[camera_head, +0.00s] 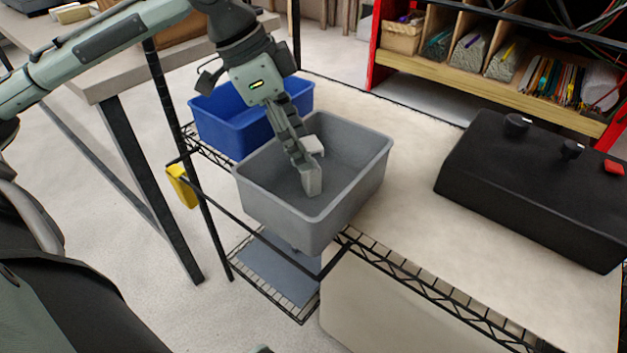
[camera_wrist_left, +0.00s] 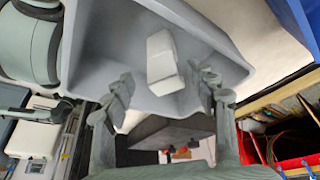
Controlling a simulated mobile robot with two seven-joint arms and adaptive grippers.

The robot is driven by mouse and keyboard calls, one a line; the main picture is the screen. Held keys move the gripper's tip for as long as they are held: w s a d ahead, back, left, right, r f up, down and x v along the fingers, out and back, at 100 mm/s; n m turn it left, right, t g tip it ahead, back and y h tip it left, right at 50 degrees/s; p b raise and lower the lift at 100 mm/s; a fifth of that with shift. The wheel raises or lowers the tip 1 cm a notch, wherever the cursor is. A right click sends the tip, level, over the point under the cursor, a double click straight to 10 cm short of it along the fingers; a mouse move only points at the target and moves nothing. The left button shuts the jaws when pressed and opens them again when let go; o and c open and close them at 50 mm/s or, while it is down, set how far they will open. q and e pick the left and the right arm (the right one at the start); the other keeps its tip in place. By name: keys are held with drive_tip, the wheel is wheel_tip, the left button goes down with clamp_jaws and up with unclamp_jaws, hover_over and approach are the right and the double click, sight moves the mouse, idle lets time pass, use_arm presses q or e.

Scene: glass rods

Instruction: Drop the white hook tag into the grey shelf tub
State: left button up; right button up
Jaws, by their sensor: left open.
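The grey shelf tub (camera_head: 355,185) stands on the cart's top shelf, and its walls also fill the upper part of the left wrist view (camera_wrist_left: 215,40). My left gripper (camera_head: 313,165) points down into the tub with its fingers inside the rim. In the left wrist view its fingers (camera_wrist_left: 163,88) are spread apart. The white hook tag (camera_wrist_left: 162,62) shows between and beyond the fingertips, against the tub's inside. I cannot tell whether it touches the tub floor. In the head view a pale piece shows beside the fingers; I cannot tell tag from fingertip there. My right gripper is not in view.
A blue tub (camera_head: 228,125) stands right behind the grey one. A black box with knobs (camera_head: 535,185) sits to the right on the shelf. A yellow tag (camera_head: 182,187) hangs on the cart's left side. Beige shelf surface between tub and box is clear.

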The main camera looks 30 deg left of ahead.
use_arm(q)
drive_tip(key=v, duration=1.1)
drive_tip(key=shift+s+f, duration=0.1)
